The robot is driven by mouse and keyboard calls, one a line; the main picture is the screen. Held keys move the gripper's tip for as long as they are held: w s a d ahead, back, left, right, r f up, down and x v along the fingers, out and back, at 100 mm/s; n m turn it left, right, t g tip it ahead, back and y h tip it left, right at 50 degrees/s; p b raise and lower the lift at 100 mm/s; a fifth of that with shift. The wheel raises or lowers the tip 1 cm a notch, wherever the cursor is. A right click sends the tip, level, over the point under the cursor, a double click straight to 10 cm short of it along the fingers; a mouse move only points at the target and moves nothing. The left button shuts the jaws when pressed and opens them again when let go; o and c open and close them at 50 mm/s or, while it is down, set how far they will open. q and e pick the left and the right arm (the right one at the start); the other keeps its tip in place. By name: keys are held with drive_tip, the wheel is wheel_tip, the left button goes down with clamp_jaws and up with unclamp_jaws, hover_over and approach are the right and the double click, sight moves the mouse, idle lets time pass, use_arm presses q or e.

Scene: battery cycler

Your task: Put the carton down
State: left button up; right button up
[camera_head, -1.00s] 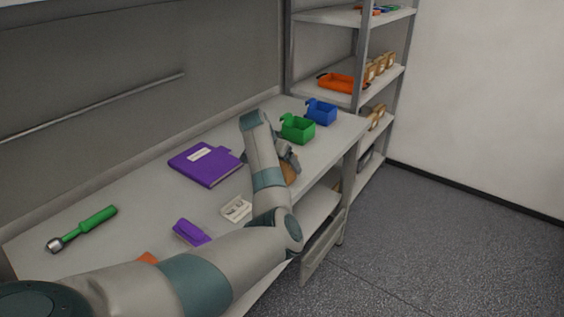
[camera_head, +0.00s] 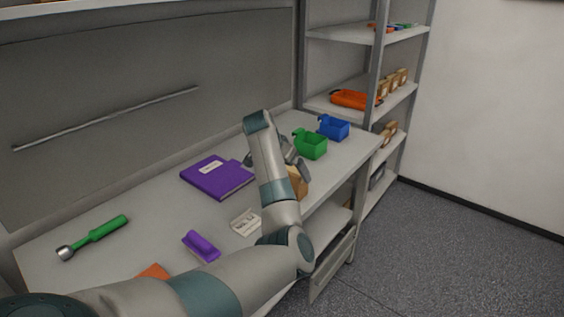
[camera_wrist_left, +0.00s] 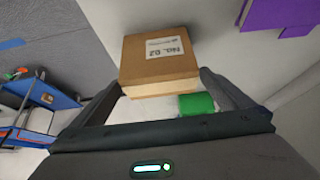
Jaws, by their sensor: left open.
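The carton is a small brown box with a white label reading "No. 02". In the left wrist view the carton (camera_wrist_left: 150,60) sits on the grey tabletop just ahead of my left gripper (camera_wrist_left: 162,82), whose two fingers are spread to either side of it. A gap shows beside the carton's near face. In the head view the carton (camera_head: 299,182) is near the table's front edge, partly hidden by my left forearm. My left gripper (camera_head: 301,168) is open there, mostly hidden behind the wrist. My right gripper is in neither view.
A green bin (camera_head: 311,144) and blue bin (camera_head: 333,127) stand beyond the carton. A purple binder (camera_head: 217,177), white card (camera_head: 245,222), purple object (camera_head: 201,246) and green-handled tool (camera_head: 93,237) lie on the table. A shelf rack (camera_head: 377,66) stands at the back right.

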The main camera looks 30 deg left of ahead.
use_arm(q)
drive_tip(key=v, duration=0.3)
drive_tip(key=shift+s+r, duration=0.1)
drive_tip(key=b+v, duration=0.1)
drive_tip(key=v, duration=0.2)
drive_tip(key=shift+r, duration=0.15)
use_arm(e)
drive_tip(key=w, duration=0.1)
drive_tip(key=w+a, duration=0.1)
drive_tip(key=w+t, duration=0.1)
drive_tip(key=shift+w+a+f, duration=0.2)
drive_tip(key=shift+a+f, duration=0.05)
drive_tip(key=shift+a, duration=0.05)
